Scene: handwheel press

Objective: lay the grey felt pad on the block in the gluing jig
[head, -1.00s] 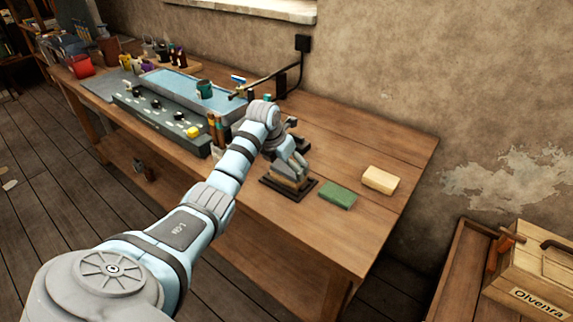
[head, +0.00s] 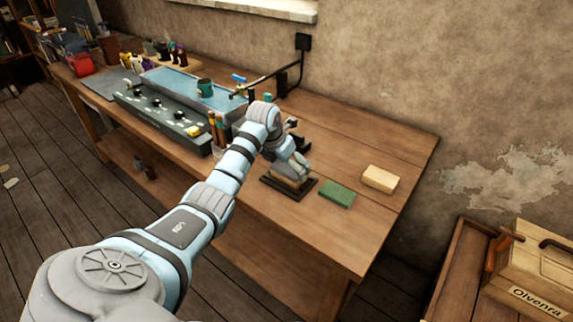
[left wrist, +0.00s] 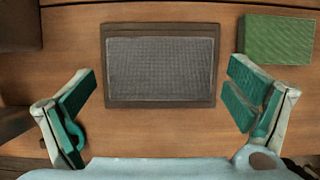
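The gluing jig (left wrist: 160,103) is a dark brown frame on the bench, and it also shows in the head view (head: 305,192). A grey, woven-looking rectangle, seemingly the felt pad (left wrist: 160,68), lies flat within the frame in the left wrist view and covers what is under it. In the head view the tan side of the block (head: 286,182) shows in the jig, partly hidden by my gripper. My left gripper (left wrist: 162,95) is open and empty, its teal-padded fingers wide apart on either side of the jig. It is above the jig in the head view (head: 298,168). My right gripper is out of view.
A green block (head: 337,193) lies close to the right of the jig, and a pale yellow block (head: 380,179) lies beyond it. The bench's right end is clear.

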